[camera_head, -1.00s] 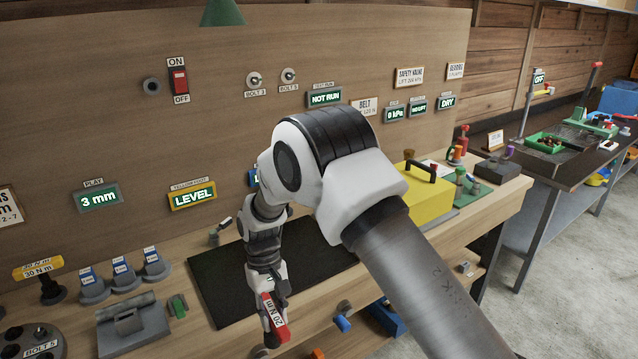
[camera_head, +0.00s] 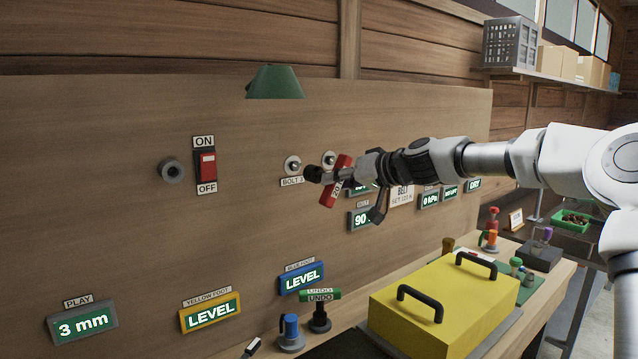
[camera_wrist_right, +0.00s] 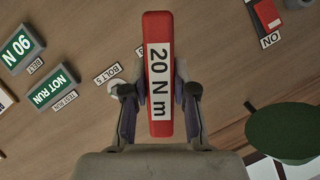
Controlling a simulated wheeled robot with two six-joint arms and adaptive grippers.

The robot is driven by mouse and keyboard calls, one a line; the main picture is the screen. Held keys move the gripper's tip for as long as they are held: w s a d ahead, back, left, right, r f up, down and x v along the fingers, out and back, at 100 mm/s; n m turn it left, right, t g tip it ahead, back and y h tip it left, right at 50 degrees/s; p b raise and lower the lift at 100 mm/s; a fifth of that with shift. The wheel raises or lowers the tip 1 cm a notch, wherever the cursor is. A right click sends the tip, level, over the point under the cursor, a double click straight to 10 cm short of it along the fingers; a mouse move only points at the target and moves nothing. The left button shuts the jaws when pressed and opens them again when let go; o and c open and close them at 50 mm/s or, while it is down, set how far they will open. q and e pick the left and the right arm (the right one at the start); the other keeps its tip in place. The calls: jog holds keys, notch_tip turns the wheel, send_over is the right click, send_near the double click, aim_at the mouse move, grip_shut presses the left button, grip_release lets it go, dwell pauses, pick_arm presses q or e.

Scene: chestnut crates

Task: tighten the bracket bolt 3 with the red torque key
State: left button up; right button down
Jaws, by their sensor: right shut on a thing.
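The red torque key (camera_head: 341,178), labelled 20 N m, is in my right gripper (camera_head: 364,176), which is shut on its red handle. The key's dark round socket end (camera_head: 312,174) points left. It appears just below and right of the left bolt (camera_head: 292,165), above the label that seems to read BOLT 3 (camera_head: 291,182). I cannot tell whether they touch. A second bolt (camera_head: 329,158) is partly hidden behind the key. In the right wrist view the red handle (camera_wrist_right: 158,28) stands between the fingers, with the BOLT 5 label (camera_wrist_right: 107,73) beyond. My left gripper is not in view.
An ON/OFF switch (camera_head: 206,165) and a round knob (camera_head: 172,171) sit left on the board. A green lamp shade (camera_head: 274,84) hangs above. The NOT RUN display (camera_wrist_right: 52,87) shows in the wrist view.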

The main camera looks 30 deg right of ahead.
aim_at(324, 172)
jog(key=w, duration=0.1)
jog(key=w+b, duration=0.1)
jog(key=shift+w+r, duration=0.2)
jog(key=shift+w, duration=0.2)
jog(key=shift+w+a, duration=0.1)
jog(key=shift+w, duration=0.8)
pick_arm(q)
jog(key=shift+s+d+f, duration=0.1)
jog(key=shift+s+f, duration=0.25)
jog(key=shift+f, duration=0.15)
pick_arm(e)
jog(key=shift+s, duration=0.1)
pick_arm(q)
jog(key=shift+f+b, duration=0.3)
jog(key=shift+b, duration=0.15)
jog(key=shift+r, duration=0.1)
pick_arm(e)
jog(key=shift+w, duration=0.2)
pick_arm(q)
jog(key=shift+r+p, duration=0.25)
jog(key=shift+p, duration=0.1)
pick_arm(e)
jog(key=shift+w+a, duration=0.15)
jog(key=shift+w, duration=1.1)
